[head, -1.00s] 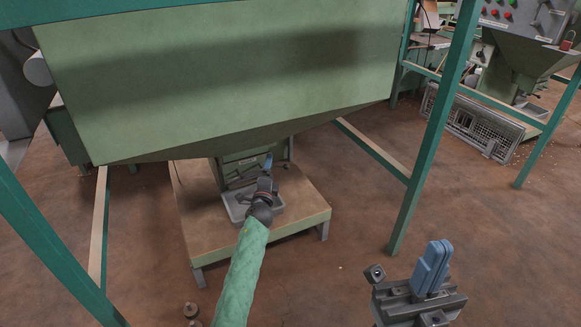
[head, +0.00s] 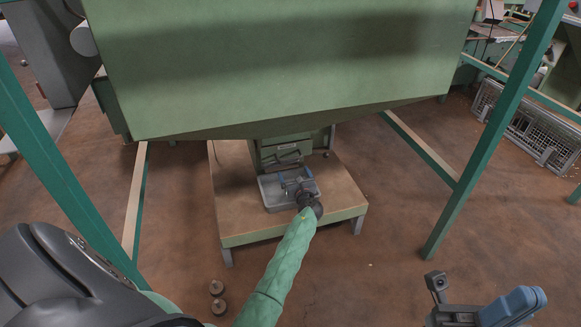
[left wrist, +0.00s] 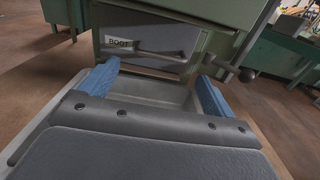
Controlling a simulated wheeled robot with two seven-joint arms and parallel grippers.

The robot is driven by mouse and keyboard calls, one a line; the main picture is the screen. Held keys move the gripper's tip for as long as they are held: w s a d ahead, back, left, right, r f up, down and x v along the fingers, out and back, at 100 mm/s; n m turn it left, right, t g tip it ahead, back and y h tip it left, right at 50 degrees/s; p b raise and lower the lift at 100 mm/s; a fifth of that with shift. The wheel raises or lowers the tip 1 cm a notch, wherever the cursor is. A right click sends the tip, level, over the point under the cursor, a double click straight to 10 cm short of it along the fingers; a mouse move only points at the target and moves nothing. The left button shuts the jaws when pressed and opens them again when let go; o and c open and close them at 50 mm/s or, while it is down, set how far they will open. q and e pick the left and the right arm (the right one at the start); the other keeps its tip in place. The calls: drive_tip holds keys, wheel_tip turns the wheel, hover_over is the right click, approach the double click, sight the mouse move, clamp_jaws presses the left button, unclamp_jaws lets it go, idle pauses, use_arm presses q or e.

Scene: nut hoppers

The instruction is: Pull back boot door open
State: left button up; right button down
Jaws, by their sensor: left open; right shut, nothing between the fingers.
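The boot door is a grey panel labelled BOOT (left wrist: 172,45) with a dark bar handle (left wrist: 165,53) across it, in the left wrist view. In the head view the door (head: 283,157) is small, at the hopper's lower front, and looks closed. My left gripper (head: 296,179) is open, above the grey tray in front of the door. Its blue fingers (left wrist: 155,85) are spread, with the handle beyond them and nothing visible between them but the tray. My right gripper (head: 515,304) is shut and empty at the lower right, far from the door.
The grey tray (head: 270,200) sits on a wooden platform (head: 235,222) under the large green hopper (head: 280,70). A lever with a ball knob (left wrist: 248,75) projects right of the door. Green frame posts (head: 490,140) stand either side.

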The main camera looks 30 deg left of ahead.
use_arm(q)
drive_tip(key=shift+b+x, duration=0.65)
drive_tip(key=shift+x, duration=2.25)
